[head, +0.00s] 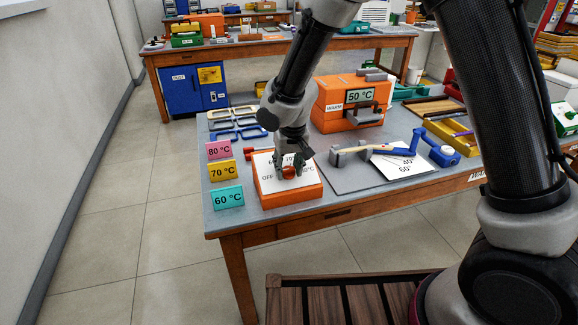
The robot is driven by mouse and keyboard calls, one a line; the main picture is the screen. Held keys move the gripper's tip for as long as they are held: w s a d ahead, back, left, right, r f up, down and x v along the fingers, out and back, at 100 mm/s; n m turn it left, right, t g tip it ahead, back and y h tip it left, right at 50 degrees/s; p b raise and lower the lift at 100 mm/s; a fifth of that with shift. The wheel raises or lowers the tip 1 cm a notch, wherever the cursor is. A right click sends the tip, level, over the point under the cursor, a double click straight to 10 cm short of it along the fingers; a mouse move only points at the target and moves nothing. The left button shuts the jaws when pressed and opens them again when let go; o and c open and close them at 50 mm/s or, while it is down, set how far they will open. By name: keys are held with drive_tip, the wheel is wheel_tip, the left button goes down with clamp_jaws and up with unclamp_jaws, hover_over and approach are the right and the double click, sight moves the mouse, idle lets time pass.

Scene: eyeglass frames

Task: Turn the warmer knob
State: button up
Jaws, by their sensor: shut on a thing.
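The warmer control box (308,193) is orange with a white dial face and sits near the front left corner of the workbench. "OFF" shows at the left of the dial face; other markings are partly covered by my gripper. The orange-red knob (289,173) is on top of the box. My gripper (290,170) comes down from above and is shut on the knob, with dark fingers on either side. The knob's pointer direction cannot be made out.
Cards reading 80 °C (219,149), 70 °C (222,171) and 60 °C (228,197) stand left of the box. Eyeglass frames (238,133) lie behind. A bending fixture with an angle card (403,168) is to the right.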

drive_tip(key=shift+a+f, duration=0.1)
idle(0.5)
drive_tip(key=o, duration=1)
drive_tip(key=shift+a, duration=0.1)
drive_tip(key=v, duration=1.2)
drive_tip(key=shift+n, duration=0.3)
